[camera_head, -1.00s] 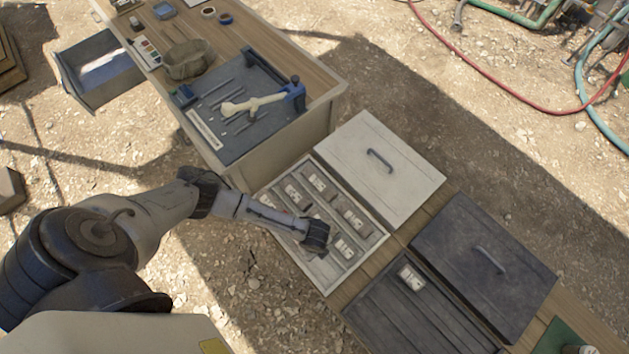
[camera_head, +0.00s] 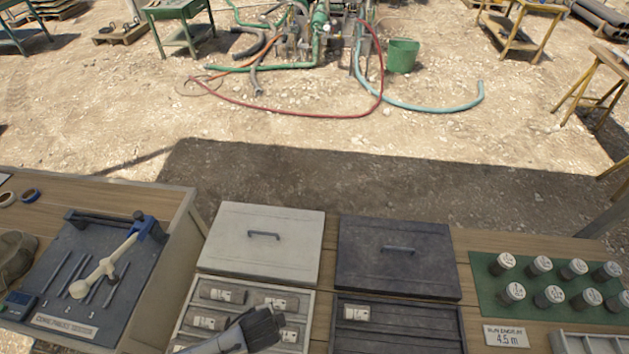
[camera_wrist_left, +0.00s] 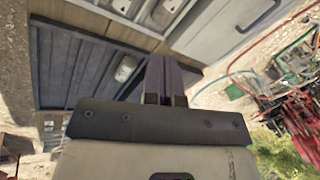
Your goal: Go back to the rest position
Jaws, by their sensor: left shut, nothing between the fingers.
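My left gripper (camera_head: 264,326) is low in the head view, over the light box with labelled core samples (camera_head: 222,295). Its fingers are shut and empty. In the left wrist view the fingers of my left gripper (camera_wrist_left: 166,78) are together, with nothing between them. The dark tray (camera_wrist_left: 75,75) lies beyond them to the left in that view. My right gripper is not in view.
The light lid (camera_head: 265,245) and dark lid (camera_head: 395,262) lie behind their boxes. The dark box (camera_head: 395,330) holds one labelled sample. A green mat (camera_head: 478,273) with several capped jars is at right. A tool board (camera_head: 100,310) is at left. Hoses lie on the ground beyond.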

